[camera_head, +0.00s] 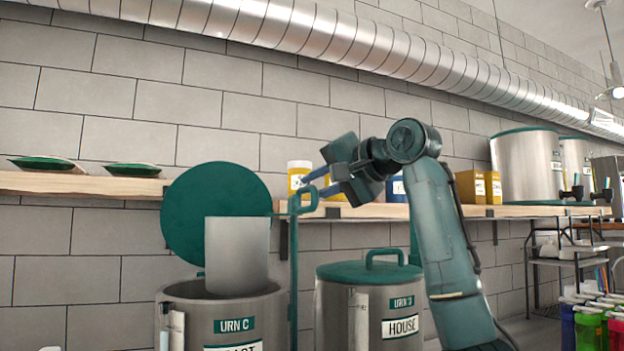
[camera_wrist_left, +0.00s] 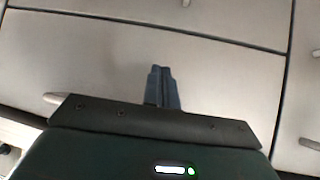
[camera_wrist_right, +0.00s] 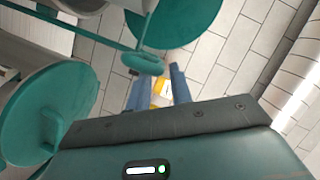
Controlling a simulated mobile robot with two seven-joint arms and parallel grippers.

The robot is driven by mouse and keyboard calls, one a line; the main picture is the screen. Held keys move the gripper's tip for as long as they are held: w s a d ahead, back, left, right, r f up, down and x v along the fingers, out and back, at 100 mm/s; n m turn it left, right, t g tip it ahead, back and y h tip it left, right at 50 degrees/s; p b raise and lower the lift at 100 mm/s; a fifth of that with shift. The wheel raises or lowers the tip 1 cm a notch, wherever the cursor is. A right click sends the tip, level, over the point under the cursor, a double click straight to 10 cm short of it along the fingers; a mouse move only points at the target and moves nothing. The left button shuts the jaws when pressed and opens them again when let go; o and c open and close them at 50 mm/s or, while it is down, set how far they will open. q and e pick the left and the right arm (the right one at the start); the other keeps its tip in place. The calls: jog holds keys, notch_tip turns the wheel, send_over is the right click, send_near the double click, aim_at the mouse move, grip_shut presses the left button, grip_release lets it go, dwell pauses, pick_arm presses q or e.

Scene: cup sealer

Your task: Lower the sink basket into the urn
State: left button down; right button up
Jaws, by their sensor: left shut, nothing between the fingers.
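A plain grey cylinder, which looks like the sink basket (camera_head: 237,250), stands in the mouth of urn C (camera_head: 185,300); its upper part shows above the rim, and its lower end is hidden. The urn's round green lid (camera_head: 205,195) stands raised behind it. A green upright rod with a looped end (camera_head: 306,197) rises just right of the urn; the loop also shows in the right wrist view (camera_wrist_right: 143,64). My right gripper (camera_head: 317,183) is open, its blue fingertips close to the loop; contact is unclear. My left gripper (camera_wrist_left: 162,70) is shut and empty, outside the head view.
A second urn (camera_head: 337,310) with its green lid closed stands to the right. A wooden shelf (camera_head: 85,185) behind holds green-topped bags, jars and yellow boxes (camera_head: 478,187). More urns (camera_head: 525,165) stand at the shelf's right end. Colourful containers (camera_head: 590,325) sit at the lower right.

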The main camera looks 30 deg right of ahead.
jog(key=shift+x, duration=1)
grip_shut()
